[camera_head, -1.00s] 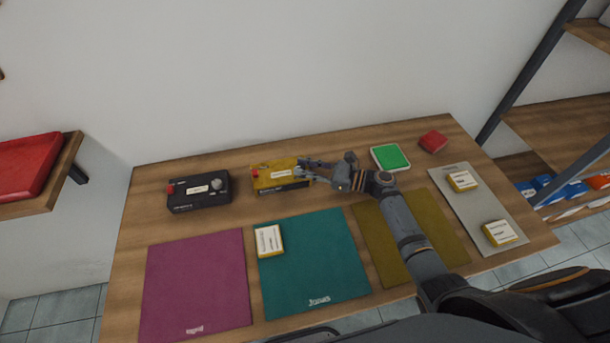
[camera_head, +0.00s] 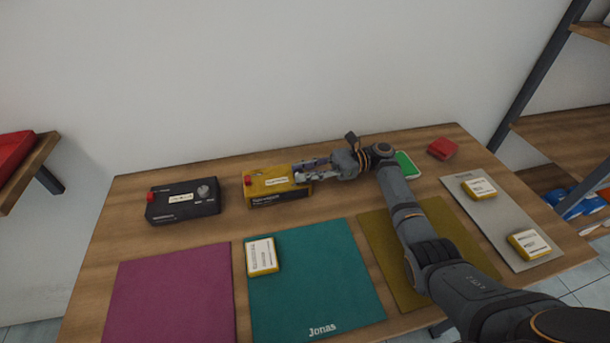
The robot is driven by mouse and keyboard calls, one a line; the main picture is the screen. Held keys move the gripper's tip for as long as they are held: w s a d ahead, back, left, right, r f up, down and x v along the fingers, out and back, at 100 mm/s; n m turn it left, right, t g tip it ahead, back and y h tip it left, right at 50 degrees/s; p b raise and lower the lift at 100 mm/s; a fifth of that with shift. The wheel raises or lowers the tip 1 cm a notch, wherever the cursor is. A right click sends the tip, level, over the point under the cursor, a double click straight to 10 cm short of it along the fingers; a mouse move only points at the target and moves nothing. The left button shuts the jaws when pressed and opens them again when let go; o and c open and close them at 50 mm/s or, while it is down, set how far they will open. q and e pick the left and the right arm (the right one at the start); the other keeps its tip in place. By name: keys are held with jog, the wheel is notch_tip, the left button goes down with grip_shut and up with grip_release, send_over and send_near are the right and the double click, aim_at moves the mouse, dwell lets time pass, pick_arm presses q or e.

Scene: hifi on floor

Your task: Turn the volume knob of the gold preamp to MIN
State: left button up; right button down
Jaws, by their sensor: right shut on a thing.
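The gold preamp (camera_head: 268,187) stands toward the back of the wooden table, with a red button on its left and a white label on top. My right gripper (camera_head: 300,173) reaches in from the right and is shut at the preamp's right end, where the volume knob sits. The fingers hide the knob, so its pointer cannot be read. My left gripper is out of view.
A black preamp (camera_head: 183,203) with a grey knob stands to the left. Magenta (camera_head: 172,295), teal (camera_head: 315,290) and olive (camera_head: 415,245) mats lie in front. A yellow-white box (camera_head: 262,256) rests on the teal mat. A green-topped pad (camera_head: 406,165) and red block (camera_head: 442,149) are right.

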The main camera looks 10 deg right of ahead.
dwell(0.3)
jog(key=c, duration=1.1)
grip_release()
jog(key=d, duration=1.1)
jog(key=shift+w, duration=0.15)
jog(key=shift+d, duration=0.5)
